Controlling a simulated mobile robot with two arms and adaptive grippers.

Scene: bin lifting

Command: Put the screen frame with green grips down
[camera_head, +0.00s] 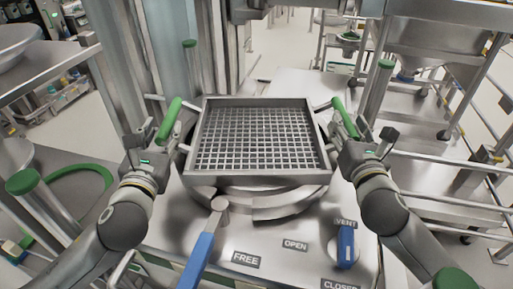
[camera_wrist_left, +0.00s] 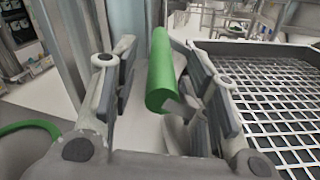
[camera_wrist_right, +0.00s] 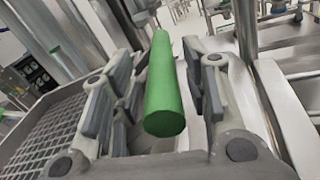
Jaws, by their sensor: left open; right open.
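The screen frame (camera_head: 258,184) is a square metal tray with a wire grid. In the head view it sits level over the round metal ring (camera_head: 290,204) on the machine; I cannot tell whether it fully rests there. Its left green grip (camera_head: 169,119) also shows in the left wrist view (camera_wrist_left: 162,75), between the open fingers of my left gripper (camera_wrist_left: 165,100). Its right green grip (camera_head: 345,119) also shows in the right wrist view (camera_wrist_right: 164,90), between the open fingers of my right gripper (camera_wrist_right: 160,95). Gaps show beside both grips.
A blue-handled lever (camera_head: 198,258) and a blue vent handle (camera_head: 346,244) stand in front of the frame, near the FREE, OPEN and CLOSED labels. Metal posts with green caps (camera_head: 386,64) stand close on both sides. A metal rack (camera_head: 465,150) stands at the right.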

